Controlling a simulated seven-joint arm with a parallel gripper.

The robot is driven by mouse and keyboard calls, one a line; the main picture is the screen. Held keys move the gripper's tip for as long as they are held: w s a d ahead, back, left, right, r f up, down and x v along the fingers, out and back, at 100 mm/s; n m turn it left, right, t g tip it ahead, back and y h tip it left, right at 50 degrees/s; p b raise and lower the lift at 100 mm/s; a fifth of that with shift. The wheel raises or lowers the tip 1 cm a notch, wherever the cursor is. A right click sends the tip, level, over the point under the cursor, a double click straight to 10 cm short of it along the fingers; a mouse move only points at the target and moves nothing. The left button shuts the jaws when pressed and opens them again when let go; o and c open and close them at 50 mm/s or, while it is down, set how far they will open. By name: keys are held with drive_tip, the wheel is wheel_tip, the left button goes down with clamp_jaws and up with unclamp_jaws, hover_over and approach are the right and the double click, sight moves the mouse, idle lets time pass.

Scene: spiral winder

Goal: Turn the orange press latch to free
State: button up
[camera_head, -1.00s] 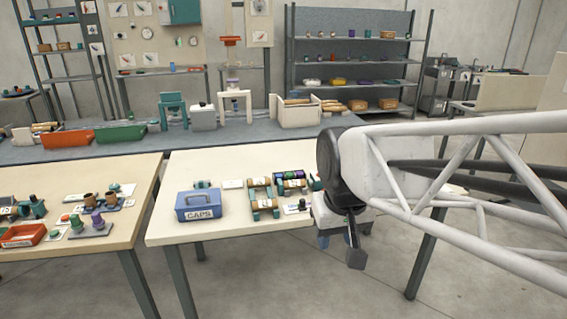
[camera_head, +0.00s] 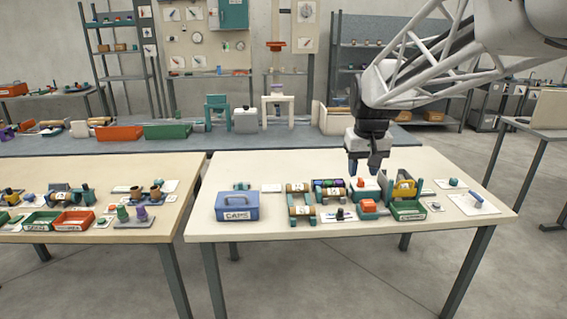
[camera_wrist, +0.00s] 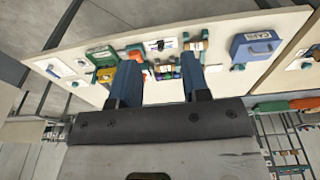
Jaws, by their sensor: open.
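An orange block on a teal base (camera_head: 368,206) sits near the front of the right table. Just behind it is a white block with a small orange-red top part (camera_head: 361,183). I cannot tell which orange part is the latch, or how it is turned. My gripper (camera_head: 363,168) points down above the table, just over the white block, apart from it as far as I can tell. Its two blue fingers also show in the wrist view (camera_wrist: 160,72), spread apart with nothing between them; the left finger hides part of the table items.
A green bin (camera_head: 408,213) and a yellow part (camera_head: 405,187) stand to the right. Spools in a holder (camera_head: 300,205) and a blue CAPS box (camera_head: 237,207) are to the left. The table's back left is clear. An orange piece (camera_head: 276,44) hangs at the back wall.

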drive_tip(key=w+d+f, duration=0.1)
drive_tip(key=w+d, duration=0.1)
drive_tip(key=w, duration=0.5)
drive_tip(key=w+d+f, duration=0.1)
drive_tip(key=w+d, duration=0.1)
drive_tip(key=w, duration=0.5)
drive_tip(key=g, duration=0.2)
hover_over(361, 179)
wheel_tip(361, 179, down, 19)
drive_tip(key=shift+s+r, duration=0.1)
drive_tip(key=shift+d+f, duration=0.1)
drive_tip(key=shift+f, duration=0.1)
drive_tip(key=shift+f, duration=0.15)
drive_tip(key=shift+f, duration=3.8)
clamp_jaws()
